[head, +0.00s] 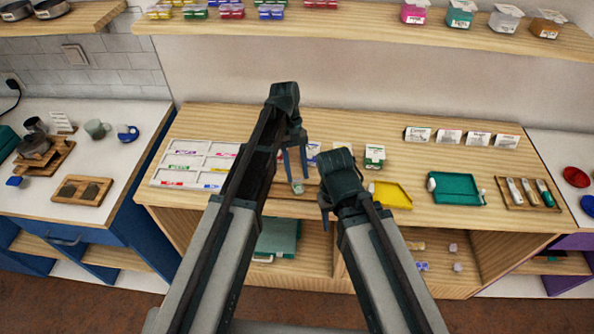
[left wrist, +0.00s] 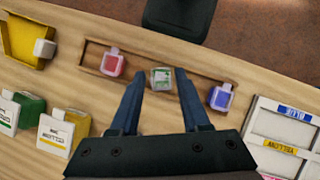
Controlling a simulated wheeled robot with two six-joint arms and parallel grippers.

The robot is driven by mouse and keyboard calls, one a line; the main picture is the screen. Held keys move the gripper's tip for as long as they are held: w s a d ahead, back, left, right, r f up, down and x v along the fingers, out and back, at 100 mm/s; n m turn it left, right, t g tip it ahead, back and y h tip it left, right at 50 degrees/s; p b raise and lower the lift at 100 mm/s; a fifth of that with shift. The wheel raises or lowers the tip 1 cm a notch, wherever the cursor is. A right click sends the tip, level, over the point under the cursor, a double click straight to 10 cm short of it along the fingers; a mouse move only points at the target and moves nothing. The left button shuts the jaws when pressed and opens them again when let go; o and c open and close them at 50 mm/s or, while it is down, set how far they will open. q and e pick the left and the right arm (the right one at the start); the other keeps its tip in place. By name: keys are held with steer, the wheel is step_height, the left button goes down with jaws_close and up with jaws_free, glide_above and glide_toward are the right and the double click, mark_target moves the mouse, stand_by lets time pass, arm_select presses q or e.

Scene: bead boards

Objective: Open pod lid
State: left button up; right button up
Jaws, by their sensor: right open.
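A small green pod (left wrist: 161,78) with a pale top sits in the middle of a shallow wooden tray (left wrist: 200,82) in the left wrist view. A red pod (left wrist: 113,62) and a blue pod (left wrist: 221,97) sit in the same tray on either side of it. My left gripper (left wrist: 160,78) is open, with one finger on each side of the green pod and a visible gap. In the head view my left gripper (head: 296,178) points down over the green pod (head: 297,188). My right gripper (head: 325,212) is lower and to the right, apart from the pod, partly hidden by its own arm.
A white compartment board (head: 152,184) lies left on the bench. A yellow tray (head: 393,196), a teal tray (head: 455,188) and a wooden tool tray (head: 513,204) lie right. A green-labelled box (head: 374,156) and name cards (head: 449,137) stand behind. A shelf (head: 350,27) holds containers above.

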arm_select(q)
steer(key=shift+r, duration=0.1)
steer(key=p+v, duration=1.2)
steer(key=v, duration=0.1)
steer(key=shift+w+a+r, duration=0.15)
steer(key=shift+w+r, duration=0.05)
steer(key=shift+r, duration=0.05)
